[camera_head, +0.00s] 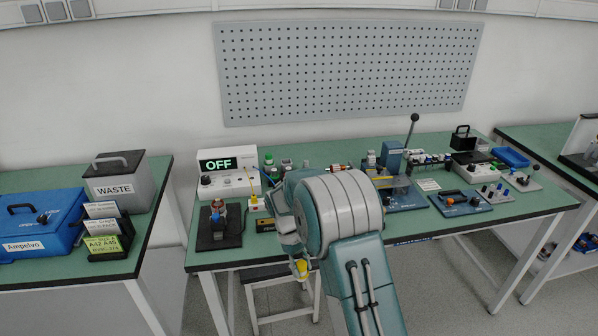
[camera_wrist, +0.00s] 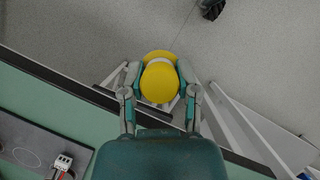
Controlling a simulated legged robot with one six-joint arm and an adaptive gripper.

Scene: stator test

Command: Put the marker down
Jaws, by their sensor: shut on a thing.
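The marker (camera_wrist: 160,88) shows as a yellow rounded body with a pale band across it in the wrist view. My gripper (camera_wrist: 159,75) is shut on it, with one teal finger on each side. In the head view the marker (camera_head: 302,268) is a small yellow patch at the tip of my gripper (camera_head: 299,264), low in front of the bench. Its lower end and length cannot be made out. It appears in front of the bench's dark front edge, with floor and a stool behind it.
The green bench (camera_head: 330,153) holds an instrument reading OFF (camera_head: 220,164), a dark stand (camera_head: 220,228) and blue fixtures (camera_head: 461,203). A stool (camera_head: 280,285) stands below the front edge. A side table on the left carries a WASTE bin (camera_head: 116,181) and a blue case (camera_head: 40,222).

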